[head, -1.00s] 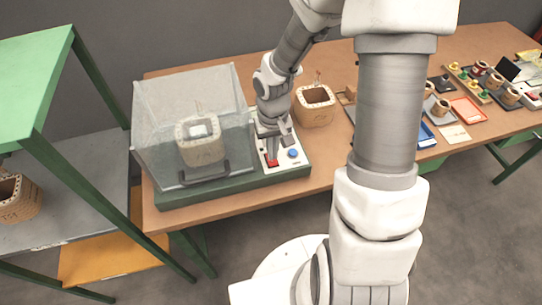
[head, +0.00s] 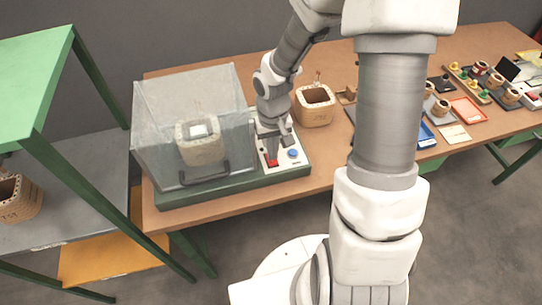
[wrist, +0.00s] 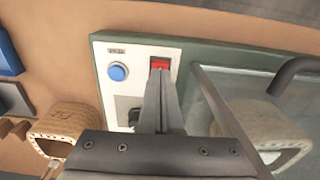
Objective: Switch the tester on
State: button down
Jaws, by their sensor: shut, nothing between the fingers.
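The tester is a green base (head: 232,187) with a clear hood (head: 160,110), which is down over a tan coil (head: 200,150). Its white control panel (head: 299,163) carries a blue round button (head: 293,153) and a red switch (head: 272,163). In the wrist view the red switch (wrist: 159,63) sits right at the tips of my gripper (wrist: 160,75), and the blue button (wrist: 118,72) is to its left. My gripper is shut and empty, pointing down at the switch. The fingertips hide part of the switch, so I cannot tell its position or whether they touch it.
Another tan coil (head: 314,106) stands on the table just behind and right of the panel. A dark knob (wrist: 134,116) shows on the panel beside my fingers. Trays and small coils fill the table's right end. A green-framed shelf (head: 70,190) stands at left.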

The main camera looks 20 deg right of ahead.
jog(key=shift+f+b, duration=0.8)
jog(key=shift+f, duration=0.15)
dwell(0.5)
jog(key=shift+r, duration=0.15)
jog(key=shift+r+p, duration=2.95)
jog(key=shift+r, duration=0.45)
jog(key=shift+r, duration=0.1)
jog(key=s+d+r+t+h, duration=0.1)
jog(key=s+r, duration=0.1)
jog(key=r, duration=0.6)
jog(key=s+d+r+t, duration=0.1)
jog(key=s+r+t, duration=0.15)
jog(key=r, duration=0.55)
jog(key=s+a+r+t+y, duration=0.1)
jog(key=s+a+r+t, duration=0.1)
jog(key=s+r, duration=0.7)
jog(key=shift+s, duration=0.2)
